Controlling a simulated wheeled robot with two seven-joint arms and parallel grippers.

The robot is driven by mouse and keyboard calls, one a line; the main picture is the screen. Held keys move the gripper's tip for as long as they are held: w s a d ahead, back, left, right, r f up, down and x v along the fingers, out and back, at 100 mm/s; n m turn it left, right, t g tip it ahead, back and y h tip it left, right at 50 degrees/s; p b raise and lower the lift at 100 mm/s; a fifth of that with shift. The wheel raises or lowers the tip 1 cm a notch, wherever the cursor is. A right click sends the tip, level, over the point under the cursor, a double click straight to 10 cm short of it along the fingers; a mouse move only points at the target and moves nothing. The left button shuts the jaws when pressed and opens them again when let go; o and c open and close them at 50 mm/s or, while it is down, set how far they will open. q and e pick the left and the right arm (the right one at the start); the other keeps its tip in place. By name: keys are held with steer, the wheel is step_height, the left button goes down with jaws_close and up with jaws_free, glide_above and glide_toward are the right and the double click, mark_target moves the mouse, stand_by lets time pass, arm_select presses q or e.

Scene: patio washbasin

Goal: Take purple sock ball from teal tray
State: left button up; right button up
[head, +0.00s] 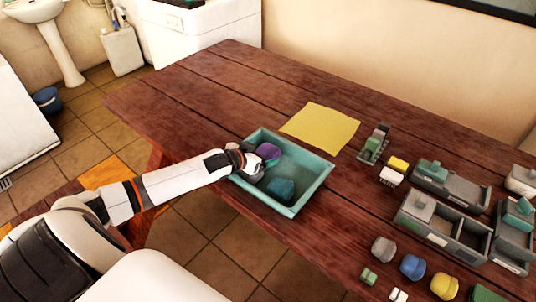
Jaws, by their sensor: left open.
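The teal tray (309,191) sits on the wooden table near its front-left edge. The purple sock ball (268,152) lies in the tray at its back-left part. A dark teal ball (281,189) lies in the tray nearer the front. My left gripper (254,164) is over the left side of the tray, close to the purple sock ball. It is open, but its fingers are small and partly hidden, so I cannot tell whether they touch the ball. My right gripper is not in view.
A yellow cloth (320,129) lies flat behind the tray. Grey divided boxes (440,225) and small blocks stand to the right. Grey, blue (412,267) and yellow (444,286) balls lie at the front right. The table's back left is clear.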

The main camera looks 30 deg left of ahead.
mark_target(265, 151)
arm_select(q)
steer(key=x, duration=0.3)
steer(key=shift+w+f, duration=0.15)
steer(key=shift+w, duration=0.1)
steer(key=c, duration=1)
steer(key=shift+c, duration=0.4)
